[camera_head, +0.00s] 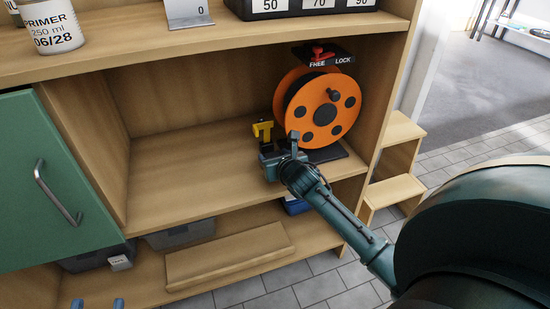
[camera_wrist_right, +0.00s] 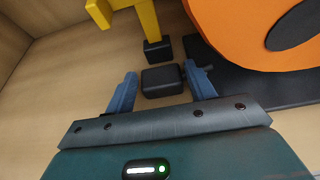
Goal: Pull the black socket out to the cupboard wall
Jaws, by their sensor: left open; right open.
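The black socket (camera_wrist_right: 163,82) is a small dark block on the shelf in the right wrist view. It lies between the fingers of my right gripper (camera_wrist_right: 160,70), which is open, with gaps visible on both sides. In the head view my right gripper (camera_head: 280,142) is low over the shelf in front of the orange cable reel (camera_head: 299,112) and hides the socket. A yellow piece (camera_head: 262,131) stands just behind the gripper. The cupboard's left inner wall (camera_head: 92,135) is bare. My left gripper (camera_head: 98,303) shows only its two separated fingertips at the bottom left.
A red lever (camera_head: 319,53) sits on the FREE/LOCK plate (camera_head: 331,62) above the reel. The shelf left of my right gripper is clear. A green door (camera_head: 45,190) is at the left. Grey bins (camera_head: 180,234) stand on the lower shelf.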

